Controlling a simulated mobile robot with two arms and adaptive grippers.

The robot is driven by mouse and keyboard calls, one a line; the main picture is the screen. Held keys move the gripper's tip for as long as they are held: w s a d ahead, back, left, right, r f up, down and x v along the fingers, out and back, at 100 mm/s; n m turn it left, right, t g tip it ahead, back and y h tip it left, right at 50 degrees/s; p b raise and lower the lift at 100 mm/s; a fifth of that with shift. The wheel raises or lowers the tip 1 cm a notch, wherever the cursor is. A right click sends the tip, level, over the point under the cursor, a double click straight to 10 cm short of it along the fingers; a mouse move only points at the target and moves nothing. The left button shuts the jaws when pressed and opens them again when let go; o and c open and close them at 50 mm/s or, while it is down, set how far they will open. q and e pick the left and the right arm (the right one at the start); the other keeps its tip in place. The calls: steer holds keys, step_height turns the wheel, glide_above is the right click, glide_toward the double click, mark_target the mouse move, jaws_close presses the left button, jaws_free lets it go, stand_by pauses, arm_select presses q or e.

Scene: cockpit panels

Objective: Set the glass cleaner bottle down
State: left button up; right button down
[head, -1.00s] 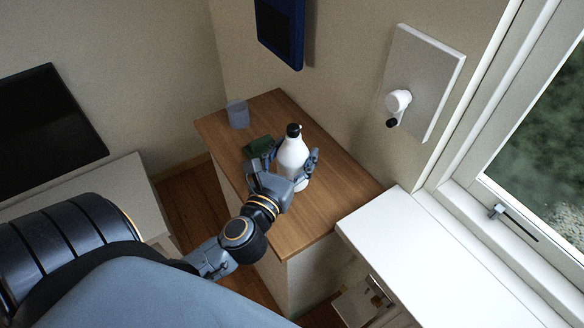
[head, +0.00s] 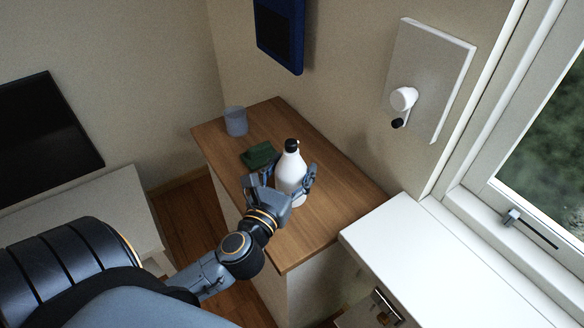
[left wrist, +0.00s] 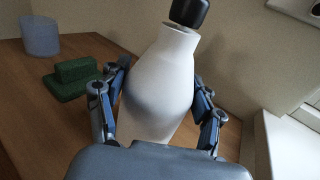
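The glass cleaner bottle (head: 290,172) is white with a black cap and stands upright at the wooden counter (head: 329,209). Its base is at or very near the counter top; I cannot tell if it touches. My left gripper (head: 291,178) has its fingers on both sides of the bottle and looks shut on it. In the left wrist view the bottle body (left wrist: 160,85) fills the space between the two fingers (left wrist: 160,100), and its lower part is hidden by the gripper's palm. My right gripper is not in view.
A green sponge-like block (head: 259,155) lies left of the bottle, with a bluish cup (head: 236,121) farther back. A white ledge (head: 440,265) borders the counter at the right. A wall panel with a knob (head: 425,80) is above. The counter behind the bottle is clear.

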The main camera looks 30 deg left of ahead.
arm_select(q)
steer(key=o, duration=0.3)
steer(key=shift+r, duration=0.15)
steer(key=s, duration=0.3)
steer(key=s+d+b, duration=0.1)
steer(key=s, duration=0.2)
steer(key=s+d, duration=0.1)
steer(key=s, duration=0.2)
steer(key=shift+s+b, duration=0.3)
steer(key=shift+b, duration=0.05)
steer(key=shift+s+d+p, duration=0.2)
steer(key=shift+s+p, duration=0.1)
steer(key=shift+s, duration=0.8)
